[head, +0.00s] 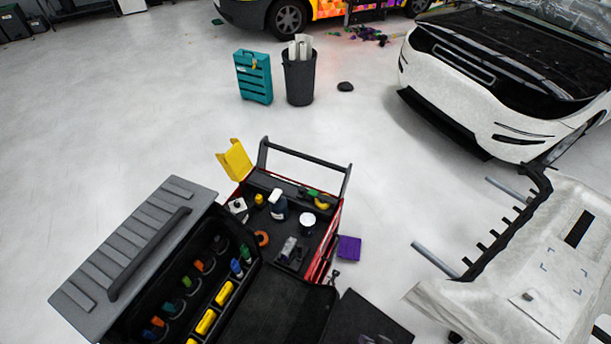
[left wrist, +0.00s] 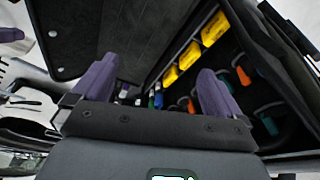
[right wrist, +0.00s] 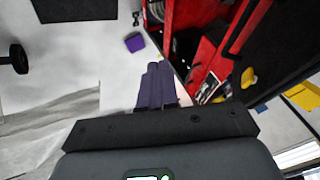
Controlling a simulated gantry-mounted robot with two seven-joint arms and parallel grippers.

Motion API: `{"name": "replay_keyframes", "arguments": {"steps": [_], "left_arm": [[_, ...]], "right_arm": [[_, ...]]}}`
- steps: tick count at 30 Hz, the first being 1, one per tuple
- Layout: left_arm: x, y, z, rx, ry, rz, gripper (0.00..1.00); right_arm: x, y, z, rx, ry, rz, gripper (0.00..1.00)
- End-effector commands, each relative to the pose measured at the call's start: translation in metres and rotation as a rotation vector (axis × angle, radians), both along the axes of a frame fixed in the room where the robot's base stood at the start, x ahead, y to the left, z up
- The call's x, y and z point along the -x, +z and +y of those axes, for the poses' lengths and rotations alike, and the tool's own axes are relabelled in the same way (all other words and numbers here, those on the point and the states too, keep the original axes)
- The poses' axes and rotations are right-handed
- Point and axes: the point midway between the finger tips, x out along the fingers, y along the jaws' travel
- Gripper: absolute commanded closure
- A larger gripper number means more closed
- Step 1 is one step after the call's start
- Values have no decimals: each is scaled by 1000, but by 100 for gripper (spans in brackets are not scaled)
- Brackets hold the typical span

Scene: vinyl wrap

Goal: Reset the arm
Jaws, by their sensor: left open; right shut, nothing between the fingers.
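My left gripper (left wrist: 155,88) shows in the left wrist view with its two purple fingers wide apart and nothing between them. Past the fingers is the open black toolbox, with yellow-handled tools (left wrist: 190,55) in it. My right gripper (right wrist: 157,85) shows in the right wrist view, its purple fingers together and empty. Beyond it are the floor and the red side of the toolbox (right wrist: 202,50). In the head view, small dark purple shapes at the bottom edge may be my right fingertips; the left gripper cannot be made out there.
The open toolbox has a grey lid (head: 135,255) at the left. A purple block (head: 349,247) lies on the floor beside it. A white bumper (head: 560,275) stands at the right. A teal case (head: 254,78) and black bin (head: 299,80) stand further back. Floor at the left is clear.

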Motion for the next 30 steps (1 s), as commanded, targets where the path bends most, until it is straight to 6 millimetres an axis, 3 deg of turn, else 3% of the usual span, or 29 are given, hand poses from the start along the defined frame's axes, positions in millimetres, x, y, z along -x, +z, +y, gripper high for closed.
{"name": "replay_keyframes", "arguments": {"steps": [6, 15, 17, 20, 21, 30], "left_arm": [[1, -1, 2, -9, -6, 2, 0], [1, -1, 2, -8, -6, 3, 0], [1, -1, 2, -7, -5, 2, 0], [1, -1, 1, -4, -3, 3, 0], [1, 16, 0, -3, -1, 7, 0], [1, 86, -1, 5, 3, 0, 0]], "right_arm": [[22, 88, -11, 150, 75, 5, 100], [50, 191, -34, 331, 248, 60, 100], [58, 202, -37, 361, 301, 89, 100], [77, 196, -42, 415, 436, 174, 100], [75, 215, -42, 419, 440, 165, 100], [74, 282, -42, 417, 435, 164, 100]]}}
